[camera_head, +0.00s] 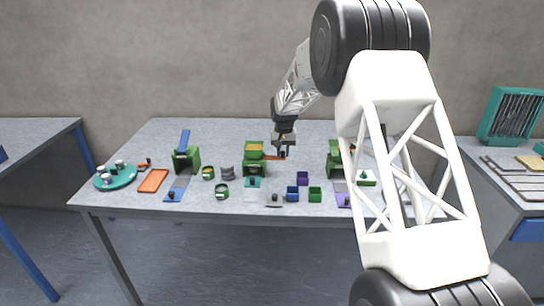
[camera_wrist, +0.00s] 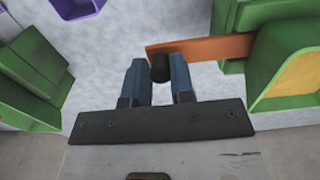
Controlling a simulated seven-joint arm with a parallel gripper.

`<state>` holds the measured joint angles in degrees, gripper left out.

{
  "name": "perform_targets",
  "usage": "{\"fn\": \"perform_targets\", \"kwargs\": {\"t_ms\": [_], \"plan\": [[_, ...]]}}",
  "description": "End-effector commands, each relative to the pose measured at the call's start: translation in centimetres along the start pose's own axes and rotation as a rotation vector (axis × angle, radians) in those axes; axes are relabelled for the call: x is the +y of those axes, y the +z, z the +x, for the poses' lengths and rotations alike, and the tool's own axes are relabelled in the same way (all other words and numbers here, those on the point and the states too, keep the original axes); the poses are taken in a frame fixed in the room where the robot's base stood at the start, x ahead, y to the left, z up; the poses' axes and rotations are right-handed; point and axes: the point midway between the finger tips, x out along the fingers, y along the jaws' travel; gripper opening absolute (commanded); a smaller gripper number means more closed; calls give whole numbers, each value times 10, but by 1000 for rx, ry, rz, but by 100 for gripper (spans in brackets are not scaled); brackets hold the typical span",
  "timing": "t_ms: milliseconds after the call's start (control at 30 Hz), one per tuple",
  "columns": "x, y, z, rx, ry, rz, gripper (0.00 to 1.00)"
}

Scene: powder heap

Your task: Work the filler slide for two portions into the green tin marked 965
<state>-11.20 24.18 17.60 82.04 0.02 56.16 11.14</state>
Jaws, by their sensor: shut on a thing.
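My gripper (camera_head: 284,152) is at the middle back of the table, on the right of a green filler (camera_head: 254,160) with an orange-yellow hopper top. In the wrist view its two blue fingers (camera_wrist: 158,78) are shut on a black knob (camera_wrist: 160,66) on the end of an orange slide (camera_wrist: 205,47). The slide runs into the green filler (camera_wrist: 270,75), at right in that view. Two small green tins, one (camera_head: 208,173) left of the filler and one (camera_head: 221,191) nearer the front, have pale bands. Their markings are too small to read.
Another green filler (camera_head: 187,159) stands at left, and a third (camera_head: 334,160) is partly behind my arm. Blue (camera_head: 292,193), purple (camera_head: 302,178) and green (camera_head: 315,194) cups stand at front right. A teal plate (camera_head: 116,183) with small items and an orange tray (camera_head: 153,181) lie left.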

Motion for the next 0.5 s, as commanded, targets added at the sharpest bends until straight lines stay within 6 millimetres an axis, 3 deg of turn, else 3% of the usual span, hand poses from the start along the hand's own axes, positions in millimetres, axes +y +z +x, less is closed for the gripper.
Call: {"fn": "perform_targets", "kwargs": {"t_ms": [500], "plan": [[2,0,1,-2,3,2,0]]}}
